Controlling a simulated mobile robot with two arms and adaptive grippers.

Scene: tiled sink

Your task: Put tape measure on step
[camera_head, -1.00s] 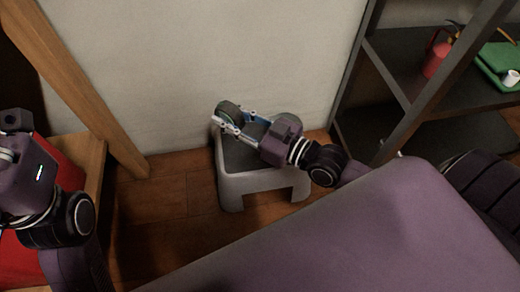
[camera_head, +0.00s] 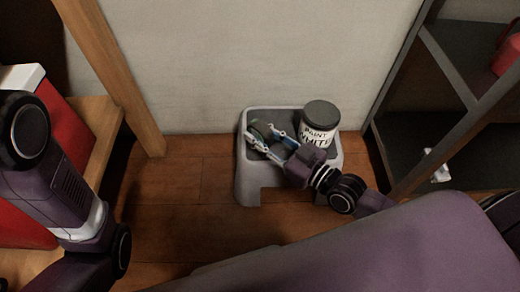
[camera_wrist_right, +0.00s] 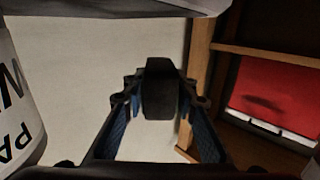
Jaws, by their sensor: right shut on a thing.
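The tape measure (camera_head: 262,130) is a dark, rounded piece with a greenish edge. My right gripper (camera_head: 268,139) is shut on it, over the left back part of the step. The step (camera_head: 249,188) is a grey stool on the floor against the wall. I cannot tell whether the tape measure touches the step's top. In the right wrist view the tape measure (camera_wrist_right: 160,90) shows as a dark block between the blue-padded fingers of the gripper (camera_wrist_right: 161,103). My left gripper is out of view; only left arm links show.
A white paint can (camera_head: 315,125) with a grey lid stands on the step's right back part, close to my right gripper; it also shows in the right wrist view (camera_wrist_right: 20,105). A dark shelf (camera_head: 455,65) stands right. A wooden post (camera_head: 115,75) and red item (camera_head: 62,125) are left.

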